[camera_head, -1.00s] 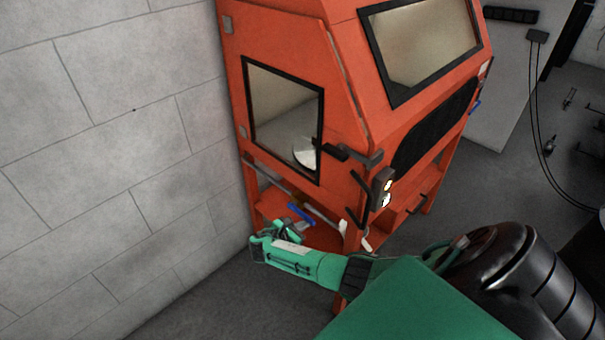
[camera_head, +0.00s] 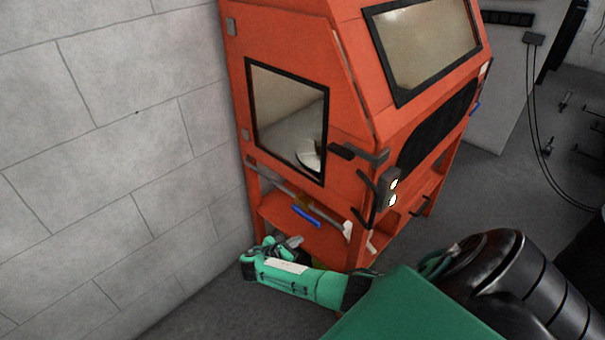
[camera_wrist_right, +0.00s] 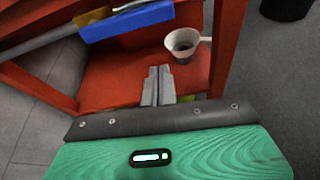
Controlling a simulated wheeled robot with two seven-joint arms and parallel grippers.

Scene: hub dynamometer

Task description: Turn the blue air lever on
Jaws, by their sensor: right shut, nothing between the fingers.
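The blue air lever (camera_head: 306,216) is on a pale pipe (camera_head: 275,184) low on the near side of the orange cabinet. It looks roughly in line with the pipe. In the right wrist view the blue lever (camera_wrist_right: 125,22) crosses the top left, with a brass-coloured piece behind it. My right gripper (camera_head: 294,242) is below the lever in the head view and apart from it. In the wrist view its two fingers (camera_wrist_right: 158,84) are together and empty, pointing at the orange shelf. My left gripper is not in view.
The orange cabinet (camera_head: 345,70) stands on legs with a lower shelf (camera_wrist_right: 110,78). An orange leg (camera_wrist_right: 228,45) stands further right. A grey block wall (camera_head: 100,130) is at the left.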

